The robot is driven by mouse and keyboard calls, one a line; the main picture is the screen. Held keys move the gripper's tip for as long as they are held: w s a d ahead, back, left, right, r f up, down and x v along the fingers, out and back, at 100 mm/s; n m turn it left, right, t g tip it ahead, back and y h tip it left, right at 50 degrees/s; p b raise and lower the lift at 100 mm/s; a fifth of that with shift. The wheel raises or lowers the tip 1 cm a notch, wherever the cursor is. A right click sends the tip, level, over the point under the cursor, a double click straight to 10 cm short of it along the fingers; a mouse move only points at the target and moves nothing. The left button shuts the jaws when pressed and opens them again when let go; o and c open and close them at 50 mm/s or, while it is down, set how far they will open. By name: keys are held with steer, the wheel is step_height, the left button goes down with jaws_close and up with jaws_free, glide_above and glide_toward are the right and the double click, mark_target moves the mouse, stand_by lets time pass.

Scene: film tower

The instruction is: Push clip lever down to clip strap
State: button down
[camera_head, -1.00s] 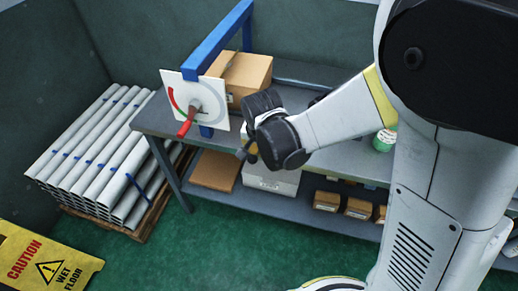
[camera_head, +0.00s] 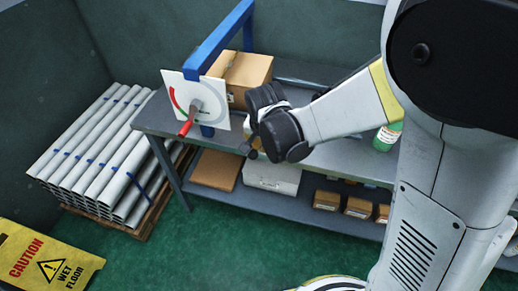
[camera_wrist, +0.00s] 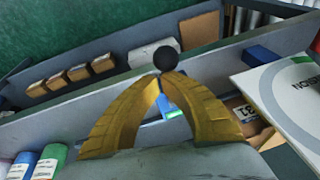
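A red-handled lever (camera_head: 187,127) sits on a white dial plate (camera_head: 222,113) with a red and green arc. The lever points down and slightly left. The plate is fixed to a blue frame (camera_head: 222,38) above the bench. My gripper (camera_head: 247,151) is in the air to the right of the lever and apart from it. In the wrist view its yellow fingers (camera_wrist: 163,80) converge at the tips, and a black ball (camera_wrist: 166,58) shows at or just beyond them. The dial plate (camera_wrist: 285,97) is at the right there. No clip or strap being clipped can be made out.
The grey bench (camera_head: 157,117) carries a cardboard box (camera_head: 246,77) and a green-labelled bottle (camera_head: 387,136). Boxes stand on its lower shelf (camera_head: 292,209). Pipes (camera_head: 95,150) are stacked at the left. A yellow caution sign (camera_head: 45,262) stands front left.

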steer(key=p+v, duration=0.4)
steer(key=v, duration=0.7)
steer(key=shift+w+d+r, duration=0.3)
steer(key=shift+w, duration=0.05)
steer(key=s+d+r+n+t+b, duration=0.3)
steer(key=s+d+r+n+b, duration=0.1)
steer(key=s+d, duration=0.9)
steer(key=shift+s+d+r+n+t+b, duration=0.2)
steer(key=shift+s+d+n+t+b, duration=0.15)
steer(key=shift+d+n+b, duration=0.2)
steer(key=shift+a, duration=0.1)
stand_by(0.7)
